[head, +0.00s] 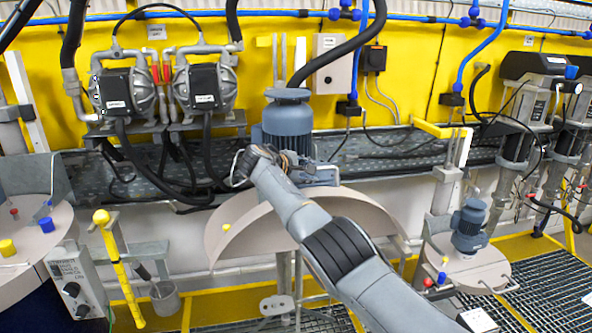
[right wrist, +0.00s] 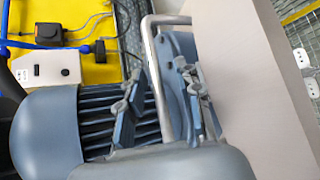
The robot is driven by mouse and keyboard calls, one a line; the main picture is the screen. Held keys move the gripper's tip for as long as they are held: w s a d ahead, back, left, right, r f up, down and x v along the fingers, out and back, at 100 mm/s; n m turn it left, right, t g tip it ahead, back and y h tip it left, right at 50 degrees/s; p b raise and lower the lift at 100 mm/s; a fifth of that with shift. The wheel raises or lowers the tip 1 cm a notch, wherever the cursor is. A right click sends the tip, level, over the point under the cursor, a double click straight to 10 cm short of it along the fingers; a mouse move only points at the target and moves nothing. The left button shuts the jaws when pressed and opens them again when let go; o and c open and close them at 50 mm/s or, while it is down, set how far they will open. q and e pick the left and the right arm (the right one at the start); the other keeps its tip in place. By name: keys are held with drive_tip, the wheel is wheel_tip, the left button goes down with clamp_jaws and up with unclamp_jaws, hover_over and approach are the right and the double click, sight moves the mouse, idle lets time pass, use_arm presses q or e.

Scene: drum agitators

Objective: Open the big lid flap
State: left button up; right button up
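The big lid flap (head: 345,212) is a beige, half-round panel below the blue-grey motor (head: 287,122) in the head view. Its face also fills the right of the right wrist view (right wrist: 245,85). A bent metal bar handle (right wrist: 154,75) stands beside the panel in the wrist view. My right gripper (right wrist: 160,102) is at this handle, with its fingers apart on either side of the bar. I cannot tell whether a finger touches it. In the head view my right arm hides the gripper tips and the flap's middle. My left gripper is not in view.
The ribbed motor (right wrist: 50,130) is close to the left finger. A drum lid with coloured knobs (head: 30,235) stands at left, a smaller motor-topped drum (head: 468,262) at right.

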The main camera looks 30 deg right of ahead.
drive_tip(key=v, duration=1.1)
drive_tip(key=shift+s+a, duration=0.2)
drive_tip(key=shift+s, duration=0.05)
drive_tip(key=shift+f, duration=0.1)
